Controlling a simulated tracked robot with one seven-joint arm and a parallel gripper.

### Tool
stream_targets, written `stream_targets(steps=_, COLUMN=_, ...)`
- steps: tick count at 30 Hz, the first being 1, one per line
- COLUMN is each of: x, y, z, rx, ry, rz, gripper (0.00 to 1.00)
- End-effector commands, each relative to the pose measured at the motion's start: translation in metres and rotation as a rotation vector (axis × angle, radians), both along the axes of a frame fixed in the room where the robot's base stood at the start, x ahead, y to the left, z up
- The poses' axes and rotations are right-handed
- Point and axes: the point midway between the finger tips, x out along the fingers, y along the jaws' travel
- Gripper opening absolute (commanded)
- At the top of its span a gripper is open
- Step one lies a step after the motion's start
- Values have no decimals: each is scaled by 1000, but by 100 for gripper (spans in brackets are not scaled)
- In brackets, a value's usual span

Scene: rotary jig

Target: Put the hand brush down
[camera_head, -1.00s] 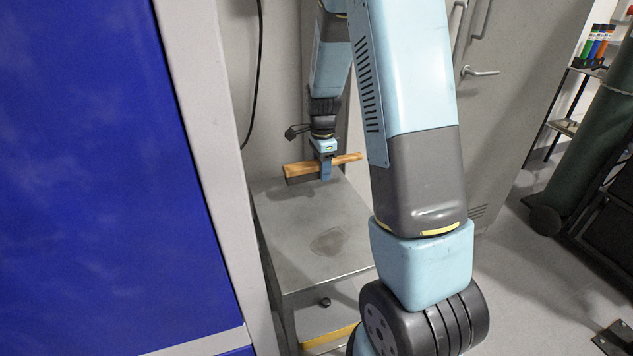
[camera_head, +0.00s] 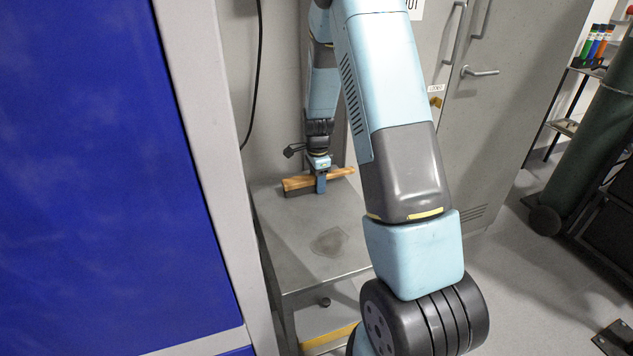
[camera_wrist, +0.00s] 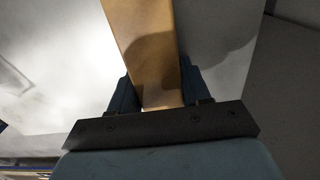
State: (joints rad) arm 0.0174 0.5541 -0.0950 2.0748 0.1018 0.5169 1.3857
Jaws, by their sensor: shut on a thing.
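The hand brush has a wooden handle and back (camera_head: 298,183) with a dark bristle strip under its left part. My gripper (camera_head: 320,187) is shut on it around the middle. The brush lies level, at or just above the back of the grey metal cabinet top (camera_head: 295,230); I cannot tell whether it touches. In the wrist view the wooden brush (camera_wrist: 148,50) runs between the two dark fingers of my gripper (camera_wrist: 155,95). The bristles are hidden there.
A blue panel with a grey frame (camera_head: 232,180) stands close on the left. A wall is right behind the cabinet top. The front of the top is bare apart from a dark stain (camera_head: 329,242). A grey door (camera_head: 510,100) stands to the right.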

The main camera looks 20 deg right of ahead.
Motion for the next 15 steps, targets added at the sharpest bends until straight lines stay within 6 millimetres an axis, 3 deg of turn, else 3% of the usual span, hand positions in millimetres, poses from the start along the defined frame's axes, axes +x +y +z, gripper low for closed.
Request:
stream_targets(steps=5, x=0, y=0, z=-2, rx=0, ry=1, rz=0, gripper=14)
stream_targets(steps=6, x=0, y=0, z=-2, rx=0, ry=1, rz=0, gripper=51)
stream_targets(steps=13, x=0, y=1, z=-2, rx=0, ry=0, rz=1, gripper=73)
stream_targets(steps=15, x=0, y=1, z=-2, rx=0, ry=1, rz=1, gripper=73)
